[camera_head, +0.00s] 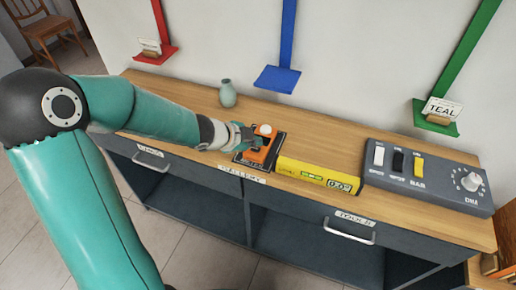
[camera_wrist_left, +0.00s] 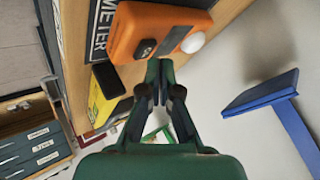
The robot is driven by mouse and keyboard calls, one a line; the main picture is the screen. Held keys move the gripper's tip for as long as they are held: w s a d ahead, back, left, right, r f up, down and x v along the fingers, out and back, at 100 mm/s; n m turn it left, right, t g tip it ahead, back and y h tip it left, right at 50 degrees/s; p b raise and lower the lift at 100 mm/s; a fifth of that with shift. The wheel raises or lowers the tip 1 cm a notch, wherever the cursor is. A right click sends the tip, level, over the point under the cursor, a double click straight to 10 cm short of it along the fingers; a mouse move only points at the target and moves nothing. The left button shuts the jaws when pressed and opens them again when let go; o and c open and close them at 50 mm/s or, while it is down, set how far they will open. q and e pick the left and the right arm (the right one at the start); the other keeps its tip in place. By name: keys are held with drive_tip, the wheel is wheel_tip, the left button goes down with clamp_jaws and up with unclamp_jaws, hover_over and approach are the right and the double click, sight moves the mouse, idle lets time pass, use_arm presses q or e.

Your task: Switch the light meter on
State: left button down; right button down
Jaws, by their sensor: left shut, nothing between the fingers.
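The light meter (camera_head: 260,153) is an orange box with a white dome, standing on a dark mat (camera_head: 237,158) on the wooden worktop. My left gripper (camera_head: 253,139) is at the meter, partly covering it in the head view. In the left wrist view the orange meter (camera_wrist_left: 150,28) shows a dark button-like patch (camera_wrist_left: 146,48) on its face, and the mat (camera_wrist_left: 99,30) carries the letters METER. The left gripper (camera_wrist_left: 162,68) is shut and empty, its fingertips close to that face. I cannot tell whether they touch it. My right gripper is not in view.
A yellow level (camera_head: 316,174) lies right of the meter. A grey switch panel (camera_head: 430,181) with a dial stands farther right. A small green vase (camera_head: 228,94) stands behind on the left. Red (camera_head: 155,55), blue (camera_head: 277,79) and green (camera_head: 436,117) wall brackets hang behind the worktop.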

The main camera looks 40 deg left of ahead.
sight(254, 150)
use_arm(q)
drive_tip(key=shift+f, duration=0.1)
idle(0.3)
drive_tip(key=shift+s+f+b, duration=0.1)
drive_tip(key=shift+f+b, duration=0.15)
drive_tip(key=shift+b, duration=0.1)
drive_tip(key=shift+f, duration=0.2)
idle(0.3)
drive_tip(key=shift+r, duration=0.1)
drive_tip(key=shift+r+p, duration=0.5)
drive_tip(key=shift+r, duration=0.05)
drive_tip(key=shift+r, duration=0.1)
wheel_tip(254, 150, up, 6)
drive_tip(key=p, duration=0.6)
